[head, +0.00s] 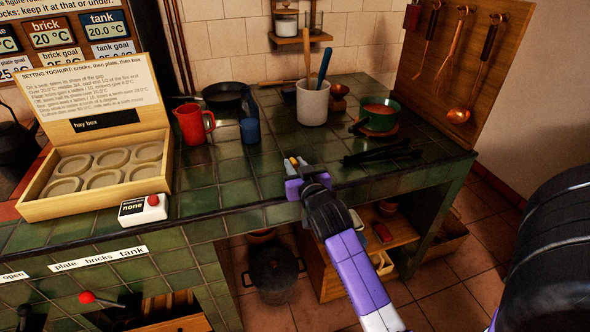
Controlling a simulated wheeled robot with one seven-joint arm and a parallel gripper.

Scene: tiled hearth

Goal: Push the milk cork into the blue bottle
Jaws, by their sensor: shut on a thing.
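The blue bottle (250,130) stands upright on the green tiled top, just right of the red jug. My gripper (295,162) is near the front edge of the tiled top, in front of the bottle and to its right, apart from it. It is shut on a small orange-tan piece that looks like the milk cork (294,161). Most of the cork is hidden between the fingertips, so its tilt cannot be told. The bottle's mouth is too small to make out.
The red jug (194,123) stands close left of the bottle, with a dark pan (223,94) behind. A white utensil crock (312,104) and green pot (379,116) stand to the right. The open hay box (100,203) and a red-button box (144,209) are at left.

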